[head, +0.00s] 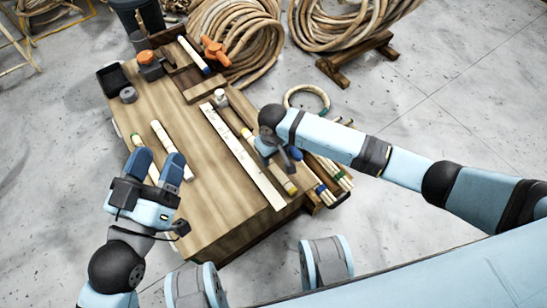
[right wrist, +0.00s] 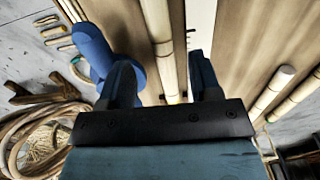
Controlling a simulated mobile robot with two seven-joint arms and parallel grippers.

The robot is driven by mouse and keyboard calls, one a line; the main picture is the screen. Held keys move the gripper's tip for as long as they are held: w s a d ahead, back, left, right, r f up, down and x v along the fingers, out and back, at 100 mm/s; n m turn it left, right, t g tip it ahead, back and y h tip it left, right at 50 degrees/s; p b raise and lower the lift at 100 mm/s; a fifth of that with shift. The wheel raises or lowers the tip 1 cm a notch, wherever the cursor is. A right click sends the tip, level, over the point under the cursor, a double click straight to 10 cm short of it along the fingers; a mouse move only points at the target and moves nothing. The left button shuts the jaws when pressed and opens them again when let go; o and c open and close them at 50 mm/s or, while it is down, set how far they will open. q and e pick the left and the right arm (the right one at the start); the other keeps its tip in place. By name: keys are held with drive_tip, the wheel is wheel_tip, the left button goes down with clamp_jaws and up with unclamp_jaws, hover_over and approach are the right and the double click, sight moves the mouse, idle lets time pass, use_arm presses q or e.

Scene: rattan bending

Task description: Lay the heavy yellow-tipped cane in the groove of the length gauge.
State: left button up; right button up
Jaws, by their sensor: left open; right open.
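The yellow-tipped cane (head: 248,137) lies along the right side of the long white scale strip of the length gauge (head: 240,155), its yellow end toward the front edge of the table. I cannot tell whether it rests fully down in the groove. My right gripper (head: 289,163) is over the cane's front part and partly hides it. In the right wrist view the cane (right wrist: 158,30) runs between the open fingers (right wrist: 160,85), with the white strip (right wrist: 198,25) beside it. My left gripper (head: 159,162) is open over the table's left part, near two pale canes.
Those canes (head: 164,136) lie at the left; one has a green tip (head: 137,140). Blue-banded canes (head: 326,190) sit in a holder at the front right. A wooden jig with an orange clamp (head: 216,50) and a black tray (head: 113,79) are at the back. Rattan coils (head: 240,35) stand beyond.

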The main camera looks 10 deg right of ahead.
sight(273, 165)
use_arm(q)
drive_tip(key=shift+w+a+f+g+y+p, duration=0.1)
drive_tip(key=shift+a+f+g+y+p, duration=0.3)
drive_tip(key=shift+f+p, duration=0.3)
use_arm(e)
wheel_tip(273, 165, up, 5)
drive_tip(key=shift+r, duration=0.1)
